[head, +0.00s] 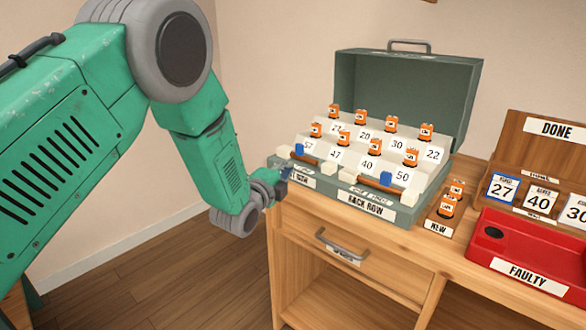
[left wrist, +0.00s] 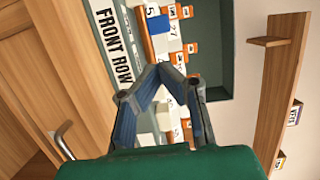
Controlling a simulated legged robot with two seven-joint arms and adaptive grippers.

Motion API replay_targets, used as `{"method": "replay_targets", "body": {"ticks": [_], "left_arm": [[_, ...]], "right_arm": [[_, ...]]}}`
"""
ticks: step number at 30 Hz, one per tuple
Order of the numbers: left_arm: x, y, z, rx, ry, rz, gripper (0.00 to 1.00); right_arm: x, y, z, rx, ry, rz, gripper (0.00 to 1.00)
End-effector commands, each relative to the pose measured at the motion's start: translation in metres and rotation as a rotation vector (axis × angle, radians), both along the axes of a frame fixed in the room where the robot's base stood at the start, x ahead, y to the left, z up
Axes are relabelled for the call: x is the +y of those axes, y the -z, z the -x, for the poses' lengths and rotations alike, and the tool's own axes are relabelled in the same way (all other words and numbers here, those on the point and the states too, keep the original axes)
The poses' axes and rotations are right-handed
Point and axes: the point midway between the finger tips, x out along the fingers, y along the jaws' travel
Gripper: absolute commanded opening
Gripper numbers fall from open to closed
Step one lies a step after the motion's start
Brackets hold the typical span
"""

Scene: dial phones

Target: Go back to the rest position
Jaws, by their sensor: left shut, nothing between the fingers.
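My left gripper (head: 270,190) is shut and empty in the head view, held just off the front left corner of the grey-green case. It also shows in the left wrist view (left wrist: 168,75), its fingers together in front of the case. The open case (head: 405,95) stands on the wooden cabinet with its lid up. Inside are stepped white rows with numbers and several small orange pieces (head: 425,131). Two blue pieces, one of them clear in the head view (head: 386,178), sit at the front. My right gripper is not in view.
A red FAULTY tray (head: 480,258) and a wooden DONE rack (head: 540,130) with number cards stand at the right. A small NEW holder (head: 437,227) with orange pieces is beside the case. The cabinet drawer (head: 345,245) is shut. Floor at left is clear.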

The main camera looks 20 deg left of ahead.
Motion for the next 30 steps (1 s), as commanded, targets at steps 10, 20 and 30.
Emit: {"method": "replay_targets", "body": {"ticks": [10, 20, 30], "left_arm": [[0.002, 0.051, 0.027, 0.156, -0.024, 0.126, 0.0], [0.014, 0.224, 0.198, 0.779, -0.346, 0.668, 0.0], [0.021, 0.291, 0.42, 1.209, -0.986, 1.056, 0.0]], "right_arm": [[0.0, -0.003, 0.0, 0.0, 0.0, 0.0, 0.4], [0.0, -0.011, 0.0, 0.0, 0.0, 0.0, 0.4], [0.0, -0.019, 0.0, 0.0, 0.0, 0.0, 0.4]]}}
